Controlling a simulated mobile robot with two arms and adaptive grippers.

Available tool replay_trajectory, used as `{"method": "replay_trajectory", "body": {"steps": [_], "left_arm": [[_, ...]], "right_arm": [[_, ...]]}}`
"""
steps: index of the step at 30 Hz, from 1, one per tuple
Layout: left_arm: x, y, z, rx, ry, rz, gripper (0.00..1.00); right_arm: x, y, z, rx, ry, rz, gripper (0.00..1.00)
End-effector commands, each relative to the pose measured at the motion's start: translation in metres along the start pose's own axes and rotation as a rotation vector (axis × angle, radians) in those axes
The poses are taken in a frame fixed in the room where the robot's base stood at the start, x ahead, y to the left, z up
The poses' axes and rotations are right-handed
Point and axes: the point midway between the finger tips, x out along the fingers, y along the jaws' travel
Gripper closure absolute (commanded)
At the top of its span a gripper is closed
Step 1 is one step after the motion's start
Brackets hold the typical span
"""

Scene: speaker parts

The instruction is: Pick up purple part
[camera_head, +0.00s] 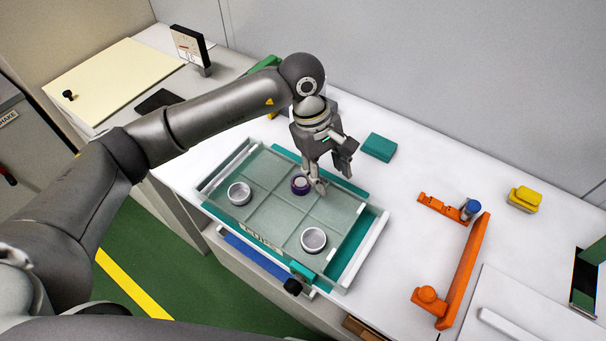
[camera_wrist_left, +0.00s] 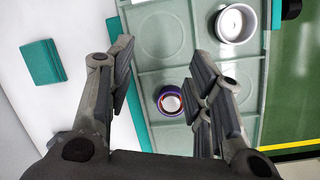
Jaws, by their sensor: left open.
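The purple part (camera_head: 299,185) is a short round ring with a white inside, standing in a compartment of the pale green tray (camera_head: 270,215). In the left wrist view the purple part (camera_wrist_left: 170,101) lies between the two fingers, nearer the right one, beyond the fingertips. My left gripper (camera_head: 331,178) is open and empty, above the tray just right of the purple part. It also shows in the left wrist view (camera_wrist_left: 158,85) with its fingers wide apart. My right gripper is not in view.
Two white round parts stand in the tray, one at left (camera_head: 239,193) and one at front (camera_head: 313,239). A teal block (camera_head: 379,147) lies behind the tray. Orange parts (camera_head: 463,268) and a yellow block (camera_head: 524,199) are at right. White table is clear between.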

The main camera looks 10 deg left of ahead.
Motion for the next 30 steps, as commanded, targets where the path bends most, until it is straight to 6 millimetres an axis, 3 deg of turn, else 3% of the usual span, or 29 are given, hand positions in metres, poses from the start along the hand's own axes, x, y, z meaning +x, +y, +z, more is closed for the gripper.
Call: {"method": "replay_trajectory", "body": {"steps": [1, 3, 8, 15, 20, 30], "left_arm": [[-0.008, -0.006, -0.019, 0.016, 0.075, -0.041, 0.53], [-0.017, -0.015, -0.039, 0.03, 0.153, -0.093, 0.53], [-0.022, -0.025, -0.061, 0.041, 0.231, -0.151, 0.53], [0.012, -0.031, -0.07, 0.04, 0.234, -0.156, 0.53], [0.025, -0.033, -0.073, 0.043, 0.235, -0.153, 0.53], [0.065, -0.04, -0.081, 0.041, 0.231, -0.154, 0.53]], "right_arm": [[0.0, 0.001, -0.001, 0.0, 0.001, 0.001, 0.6], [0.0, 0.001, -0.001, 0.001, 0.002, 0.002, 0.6], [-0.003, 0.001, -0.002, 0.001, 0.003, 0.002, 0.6], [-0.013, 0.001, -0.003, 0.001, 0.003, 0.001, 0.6], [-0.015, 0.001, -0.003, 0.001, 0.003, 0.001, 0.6], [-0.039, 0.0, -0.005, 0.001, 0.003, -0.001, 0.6]]}}
